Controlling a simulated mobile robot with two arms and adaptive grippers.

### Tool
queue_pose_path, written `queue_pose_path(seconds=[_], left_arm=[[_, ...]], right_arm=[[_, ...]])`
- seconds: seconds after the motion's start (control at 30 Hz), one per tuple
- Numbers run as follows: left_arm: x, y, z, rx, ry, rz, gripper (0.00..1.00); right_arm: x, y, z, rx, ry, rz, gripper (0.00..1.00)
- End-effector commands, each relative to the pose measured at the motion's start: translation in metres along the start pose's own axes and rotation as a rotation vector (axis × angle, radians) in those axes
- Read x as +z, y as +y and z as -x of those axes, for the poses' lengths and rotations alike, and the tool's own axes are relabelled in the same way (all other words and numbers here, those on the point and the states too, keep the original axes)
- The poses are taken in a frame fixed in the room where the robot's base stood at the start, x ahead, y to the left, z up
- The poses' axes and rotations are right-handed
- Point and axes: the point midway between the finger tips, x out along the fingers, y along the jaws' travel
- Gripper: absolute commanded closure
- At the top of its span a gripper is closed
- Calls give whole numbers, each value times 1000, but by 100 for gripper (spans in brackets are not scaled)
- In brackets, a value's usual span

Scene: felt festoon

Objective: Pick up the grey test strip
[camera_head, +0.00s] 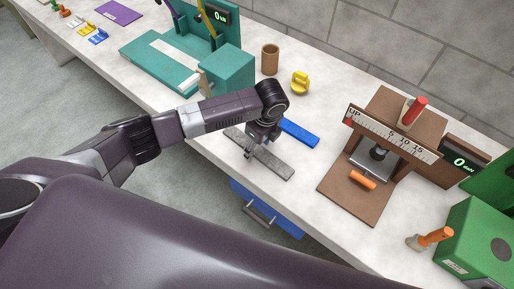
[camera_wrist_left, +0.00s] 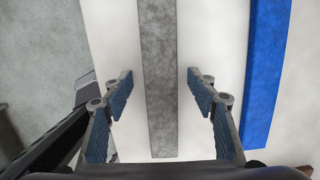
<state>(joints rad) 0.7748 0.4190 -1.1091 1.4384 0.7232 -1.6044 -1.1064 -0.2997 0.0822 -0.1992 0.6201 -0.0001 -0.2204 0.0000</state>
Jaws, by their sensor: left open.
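The grey test strip (camera_head: 269,160) is a long flat bar lying near the front edge of the worktop. In the left wrist view the grey strip (camera_wrist_left: 159,75) runs lengthwise between my two fingers, with a gap on either side. My left gripper (camera_head: 249,150) is open above the strip, pointing down; it also shows in the left wrist view (camera_wrist_left: 160,85) with its blue-padded fingers apart. Its wrist hides part of the strip in the head view. My right gripper is not in view.
A blue strip (camera_head: 299,132) lies beside the grey one, behind it. A brown press-like device (camera_head: 345,200) with an orange piece (camera_head: 363,180) stands to the right. A teal device (camera_head: 226,68), a brown cup (camera_head: 270,59) and a yellow object (camera_head: 300,82) stand behind. A blue drawer (camera_head: 262,212) sits below the edge.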

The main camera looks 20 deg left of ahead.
Motion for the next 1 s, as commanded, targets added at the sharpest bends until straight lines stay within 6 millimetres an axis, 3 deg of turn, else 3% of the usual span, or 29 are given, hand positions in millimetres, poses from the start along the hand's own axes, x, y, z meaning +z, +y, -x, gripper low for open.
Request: queue_pose_path(seconds=[0.27, 0.67, 1.0], left_arm=[[0, 0, -5, -2, 0, 0, 47], [0, 0, -4, -2, 1, 0, 91], [0, -1, 0, -3, 1, 1, 92]], right_arm=[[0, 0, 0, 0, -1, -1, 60], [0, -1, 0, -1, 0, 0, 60], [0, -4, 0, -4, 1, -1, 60]])
